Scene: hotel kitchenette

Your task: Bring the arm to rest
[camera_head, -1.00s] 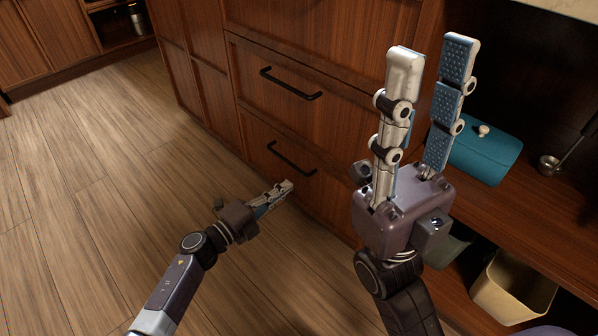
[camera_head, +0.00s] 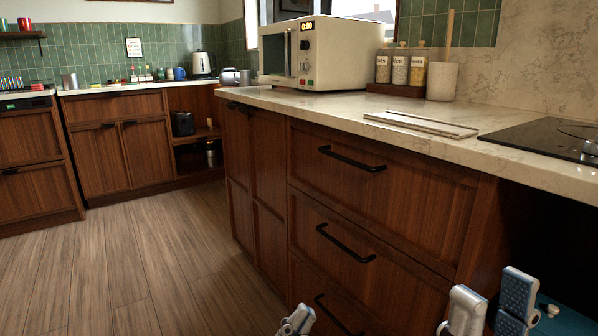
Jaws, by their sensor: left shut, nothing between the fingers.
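My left gripper (camera_head: 297,320) shows only as a tip at the bottom edge of the picture, in front of the wooden drawers. Its fingers are together with nothing between them. The rest of my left arm is out of view. My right gripper (camera_head: 492,290) stands at the bottom right with its two fingers pointing up and spread apart. Nothing is between them. Its palm and arm are below the frame.
Drawers (camera_head: 347,205) with black handles front the marble counter (camera_head: 300,101). A microwave (camera_head: 320,52), jars, a tray (camera_head: 420,124) and a cooktop (camera_head: 548,138) stand on it. A teal box (camera_head: 565,322) shows beside my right gripper. The wooden floor (camera_head: 150,262) at left is clear.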

